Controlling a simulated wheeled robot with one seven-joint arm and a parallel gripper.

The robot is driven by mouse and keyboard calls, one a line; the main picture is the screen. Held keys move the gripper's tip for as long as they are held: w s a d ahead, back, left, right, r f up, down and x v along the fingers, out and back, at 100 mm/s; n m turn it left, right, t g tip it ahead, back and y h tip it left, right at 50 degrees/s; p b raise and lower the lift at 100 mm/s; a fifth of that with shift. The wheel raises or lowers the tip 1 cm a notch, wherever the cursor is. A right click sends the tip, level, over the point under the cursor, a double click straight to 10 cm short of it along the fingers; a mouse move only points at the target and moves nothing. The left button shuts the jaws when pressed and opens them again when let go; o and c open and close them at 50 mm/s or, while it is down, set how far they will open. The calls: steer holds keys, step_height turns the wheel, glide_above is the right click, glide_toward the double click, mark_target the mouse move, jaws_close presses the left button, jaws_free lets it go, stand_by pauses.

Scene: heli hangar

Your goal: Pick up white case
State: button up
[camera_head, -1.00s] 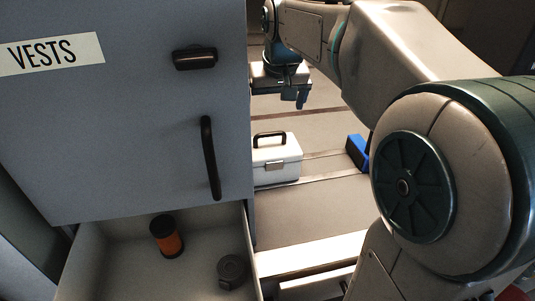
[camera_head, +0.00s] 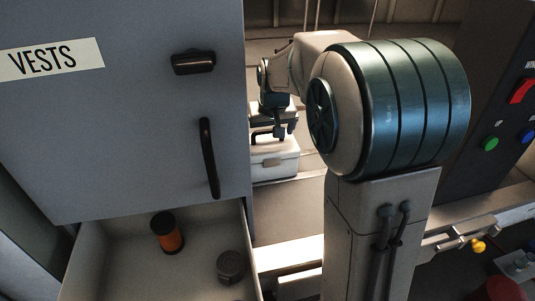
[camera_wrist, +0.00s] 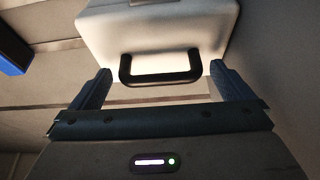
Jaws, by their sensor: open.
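The white case (camera_head: 275,160) stands on the bench past the grey cabinet's right edge in the head view, its left part hidden by the cabinet. In the wrist view the white case (camera_wrist: 205,30) fills the upper middle, with its black handle (camera_wrist: 160,78) toward me. My gripper (camera_head: 279,132) is just above the case in the head view. In the wrist view my gripper (camera_wrist: 160,86) is open, its two blue fingers on either side of the handle and apart from it. The fingers do not grip anything.
A grey cabinet (camera_head: 130,120) labelled VESTS stands at the left, close to the case. Below it an open drawer (camera_head: 110,260) holds an orange and black cylinder (camera_head: 167,233) and a dark round object (camera_head: 231,265). A blue object (camera_wrist: 12,52) lies at left in the wrist view. A button panel (camera_head: 505,120) is at right.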

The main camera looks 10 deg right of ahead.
steer(key=c, duration=1.7)
steer(key=shift+w+d+r, duration=0.1)
steer(key=shift+r, duration=0.05)
